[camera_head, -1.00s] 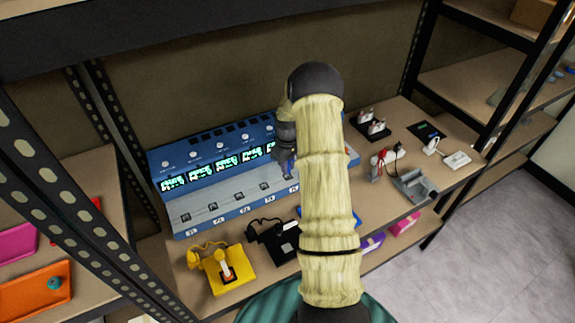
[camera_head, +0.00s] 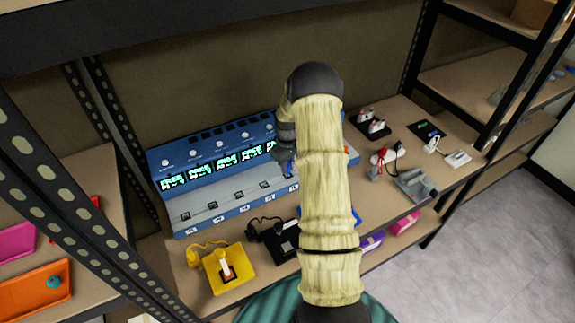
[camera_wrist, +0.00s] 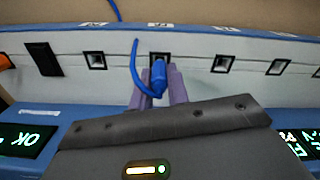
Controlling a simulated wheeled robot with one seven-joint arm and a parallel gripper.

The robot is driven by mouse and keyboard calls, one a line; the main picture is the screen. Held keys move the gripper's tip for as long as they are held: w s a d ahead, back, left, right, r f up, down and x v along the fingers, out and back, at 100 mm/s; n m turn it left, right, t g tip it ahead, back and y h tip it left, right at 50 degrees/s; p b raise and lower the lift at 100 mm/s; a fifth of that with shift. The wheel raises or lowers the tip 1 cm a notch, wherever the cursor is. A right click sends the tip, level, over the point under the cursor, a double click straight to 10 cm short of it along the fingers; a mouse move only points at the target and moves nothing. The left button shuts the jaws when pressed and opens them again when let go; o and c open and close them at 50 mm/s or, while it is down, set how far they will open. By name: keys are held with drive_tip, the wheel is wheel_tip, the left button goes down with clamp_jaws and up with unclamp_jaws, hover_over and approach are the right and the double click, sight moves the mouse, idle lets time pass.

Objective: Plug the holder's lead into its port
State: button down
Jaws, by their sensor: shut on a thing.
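The blue plug (camera_wrist: 159,79) of the blue lead (camera_wrist: 136,62) is between the purple fingers of my gripper (camera_wrist: 160,84), which is shut on it. The plug's tip meets or overlaps a dark square port (camera_wrist: 159,56) on the blue-and-grey unit. I cannot tell whether it is inside. The lead curves back beside the plug, and a blue cord (camera_wrist: 116,10) shows at the top of the wrist view. In the head view my gripper (camera_head: 285,157) is over the unit's sloped face (camera_head: 228,196). The blue holder (camera_head: 357,217) is mostly hidden behind my arm.
More ports line the face, including one left (camera_wrist: 96,61) and one right (camera_wrist: 222,63) of the plug. A yellow holder (camera_head: 239,281) and a black holder (camera_head: 286,246) stand in front of the unit. A grey device (camera_head: 412,186) and red-and-black leads (camera_head: 384,157) lie to the right.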

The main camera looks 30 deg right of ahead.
drive_tip(key=shift+f+b, duration=0.4)
drive_tip(key=shift+f, duration=0.35)
idle(0.3)
drive_tip(key=c, duration=1.3)
unclamp_jaws()
drive_tip(key=shift+r, duration=0.15)
wheel_tip(320, 180, up, 17)
drive_tip(key=shift+r+b, duration=0.1)
drive_tip(key=shift+b, duration=0.85)
